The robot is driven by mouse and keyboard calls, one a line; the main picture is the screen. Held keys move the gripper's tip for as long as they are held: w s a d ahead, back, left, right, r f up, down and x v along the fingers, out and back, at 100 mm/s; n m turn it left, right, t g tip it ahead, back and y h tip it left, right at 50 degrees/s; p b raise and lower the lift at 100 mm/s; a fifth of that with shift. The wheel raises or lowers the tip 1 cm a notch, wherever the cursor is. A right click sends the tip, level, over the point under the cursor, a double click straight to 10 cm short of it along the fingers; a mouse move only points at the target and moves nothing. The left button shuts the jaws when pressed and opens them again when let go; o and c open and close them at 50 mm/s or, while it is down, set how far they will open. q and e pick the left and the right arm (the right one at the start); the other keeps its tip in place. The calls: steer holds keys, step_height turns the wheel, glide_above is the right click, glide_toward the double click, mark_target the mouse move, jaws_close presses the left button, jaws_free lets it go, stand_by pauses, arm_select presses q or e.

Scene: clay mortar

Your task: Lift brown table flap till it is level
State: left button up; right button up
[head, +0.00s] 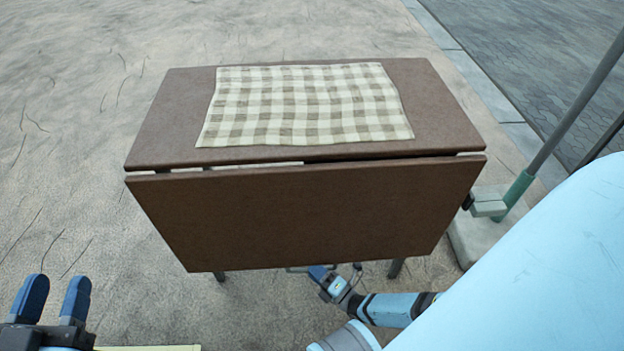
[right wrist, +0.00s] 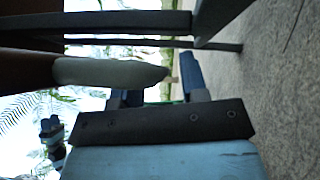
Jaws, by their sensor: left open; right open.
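The brown table flap (head: 310,215) hangs down along the front edge of the brown table, its face sloping toward me. It is not level with the top (head: 165,120). My left gripper (head: 56,290) is open and empty at the lower left, well apart from the flap. My right gripper (head: 316,272) is at the flap's lower edge, right of its middle, with its fingertips partly hidden behind the flap. In the right wrist view the right gripper's fingers (right wrist: 158,88) are apart. A pale rounded piece crosses in front of them; I cannot tell whether they touch the flap.
A checkered cloth (head: 305,103) lies on the tabletop. Dark table legs (head: 396,268) show below the flap, and dark bars (right wrist: 120,22) cross the right wrist view. A grey-green pole (head: 560,130) on a pale base stands to the right. The ground at left is clear.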

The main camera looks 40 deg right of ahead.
steer(key=shift+w, duration=0.15)
steer(key=shift+c, duration=0.2)
jaws_close()
steer(key=shift+a, duration=0.1)
